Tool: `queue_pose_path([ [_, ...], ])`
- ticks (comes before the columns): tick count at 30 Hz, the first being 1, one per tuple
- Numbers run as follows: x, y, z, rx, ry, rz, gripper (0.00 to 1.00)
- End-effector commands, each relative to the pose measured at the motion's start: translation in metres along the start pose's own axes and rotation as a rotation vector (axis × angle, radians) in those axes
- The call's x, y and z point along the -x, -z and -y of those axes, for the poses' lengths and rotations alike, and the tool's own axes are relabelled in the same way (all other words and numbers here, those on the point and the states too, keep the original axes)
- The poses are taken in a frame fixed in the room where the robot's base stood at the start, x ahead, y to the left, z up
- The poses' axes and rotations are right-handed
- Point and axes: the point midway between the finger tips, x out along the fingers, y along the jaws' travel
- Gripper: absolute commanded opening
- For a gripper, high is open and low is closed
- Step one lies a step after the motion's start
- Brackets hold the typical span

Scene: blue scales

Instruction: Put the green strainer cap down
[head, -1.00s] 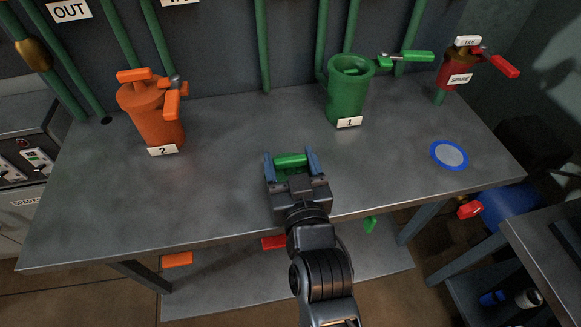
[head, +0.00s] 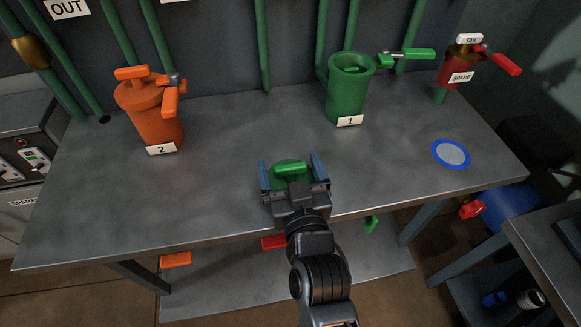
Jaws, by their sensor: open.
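The green strainer cap (head: 291,171) is a round green disc with a bar handle on top. It appears to lie on the metal table (head: 225,190) near the front edge. My gripper (head: 292,172) is open, with one finger on each side of the cap's handle and a gap on both sides. The gripper body hides the near part of the cap. The green strainer body (head: 347,95), labelled 1, stands open at the top behind and to the right.
An orange strainer (head: 152,110), labelled 2, stands at the left. A blue-rimmed mesh disc (head: 451,153) lies at the right of the table. A red spare strainer (head: 458,68) is at the back right. The table's left front is clear.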

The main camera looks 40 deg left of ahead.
Motion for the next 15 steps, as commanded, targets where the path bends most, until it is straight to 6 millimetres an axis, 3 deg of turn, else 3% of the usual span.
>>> queue_pose_path([
  [7,0.002,0.004,0.000,0.000,0.000,0.001,0.96],
  [15,0.049,0.000,0.000,0.000,-0.001,0.002,0.96],
])
